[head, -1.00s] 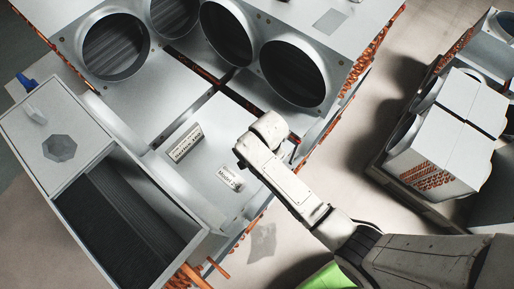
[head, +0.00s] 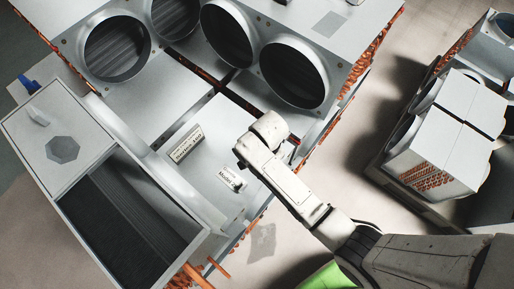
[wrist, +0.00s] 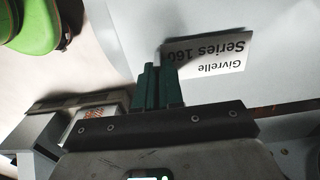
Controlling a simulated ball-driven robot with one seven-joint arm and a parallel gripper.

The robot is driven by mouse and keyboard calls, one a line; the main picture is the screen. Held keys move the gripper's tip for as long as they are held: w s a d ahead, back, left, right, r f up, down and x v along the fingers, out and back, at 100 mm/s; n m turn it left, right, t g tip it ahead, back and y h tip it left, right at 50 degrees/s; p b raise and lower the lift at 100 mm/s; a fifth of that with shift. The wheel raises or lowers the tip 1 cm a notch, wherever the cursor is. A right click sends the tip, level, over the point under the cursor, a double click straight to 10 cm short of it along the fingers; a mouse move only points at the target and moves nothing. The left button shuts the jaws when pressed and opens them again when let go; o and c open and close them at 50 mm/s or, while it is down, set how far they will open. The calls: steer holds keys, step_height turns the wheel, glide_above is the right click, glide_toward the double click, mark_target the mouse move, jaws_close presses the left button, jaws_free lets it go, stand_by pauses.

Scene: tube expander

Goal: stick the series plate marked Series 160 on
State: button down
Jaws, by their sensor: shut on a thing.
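The series plate (wrist: 212,52), a small white card lettered "Givrelle Series 160", shows upside down in the wrist view. My gripper (wrist: 157,70) has dark green fingers that are shut on the plate's near edge. A dark shadow lies along the plate's edge on the pale metal panel (wrist: 285,75); I cannot tell whether the plate touches the panel. In the head view a small white plate (head: 232,178) sits just left of my wrist, apparently the held one, its lettering too small to read surely. My fingertips are mostly hidden there.
Another lettered plate (head: 186,143) lies on the same panel, up and left. A big unit with round duct collars (head: 291,74) stands behind. A finned unit on a cart (head: 445,140) stands right. A green object (wrist: 30,25) shows at upper left.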

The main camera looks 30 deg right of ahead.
steer(key=shift+r+p, duration=3.05)
steer(key=shift+r, duration=0.6)
